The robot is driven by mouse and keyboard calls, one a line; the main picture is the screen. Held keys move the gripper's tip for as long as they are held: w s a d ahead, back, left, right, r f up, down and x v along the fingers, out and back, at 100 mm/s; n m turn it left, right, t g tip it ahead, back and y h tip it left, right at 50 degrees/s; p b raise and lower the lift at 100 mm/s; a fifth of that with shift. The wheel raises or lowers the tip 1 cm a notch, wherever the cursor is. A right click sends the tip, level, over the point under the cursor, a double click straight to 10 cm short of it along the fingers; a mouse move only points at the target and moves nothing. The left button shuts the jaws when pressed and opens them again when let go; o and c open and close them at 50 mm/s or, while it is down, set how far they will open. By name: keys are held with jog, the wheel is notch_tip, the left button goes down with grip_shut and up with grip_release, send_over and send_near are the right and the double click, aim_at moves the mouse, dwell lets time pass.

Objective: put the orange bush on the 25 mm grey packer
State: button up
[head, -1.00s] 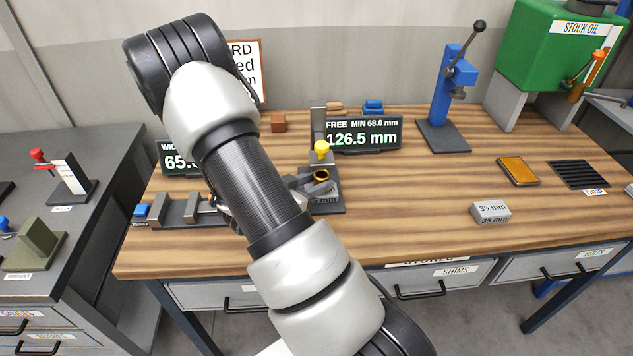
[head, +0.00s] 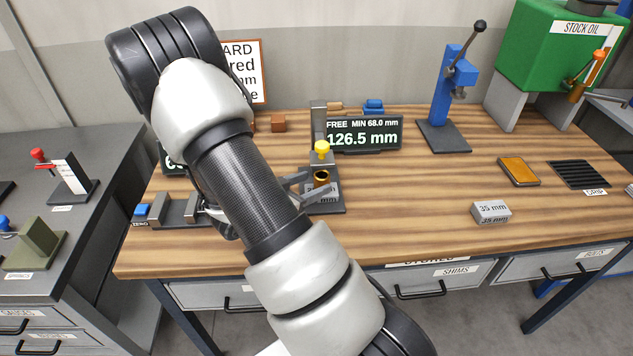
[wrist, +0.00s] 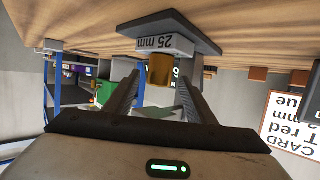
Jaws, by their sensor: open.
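The orange bush (head: 321,179), a short bronze-orange ring, stands upright on the grey packer (head: 327,195) on the dark base of a gauge stand. In the wrist view, which is upside down, the bush (wrist: 161,71) meets the face of the packer (wrist: 165,43), marked 25 mm. My gripper (head: 302,184) is open just left of the bush, partly hidden by my arm in the head view. In the wrist view my gripper's fingertips (wrist: 157,75) lie on either side of the bush, with gaps showing.
The gauge post with a yellow knob (head: 321,147) rises close behind the bush. A display (head: 362,135) reads 126.5 mm. A 35 mm block (head: 491,212) lies to the right on the wooden bench. A grey fixture (head: 175,210) is at left. The bench front middle is clear.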

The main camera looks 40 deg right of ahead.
jog(key=v, duration=0.9)
jog(key=w+a+r+n+t+y, duration=0.3)
jog(key=w+a+r+t+y, duration=0.25)
jog(key=w+a+y, duration=0.35)
jog(key=w+a+r+n+t+y, duration=0.1)
jog(key=a+r+n+t+y, duration=0.2)
jog(key=a+r, duration=0.5)
jog(key=s+a+r+n+g+y, duration=0.35)
jog(key=s+r+n, duration=0.4)
jog(key=s, duration=0.45)
jog(key=s+d+n+g+h, duration=0.1)
jog(key=s+d, duration=0.2)
jog(key=s, duration=0.3)
jog(key=s+d+n+g+h, duration=0.1)
jog(key=s+d, duration=0.1)
jog(key=s, duration=0.5)
jog(key=shift+s+d+g, duration=0.25)
jog(key=shift+d+g, duration=0.05)
jog(key=shift+d, duration=0.1)
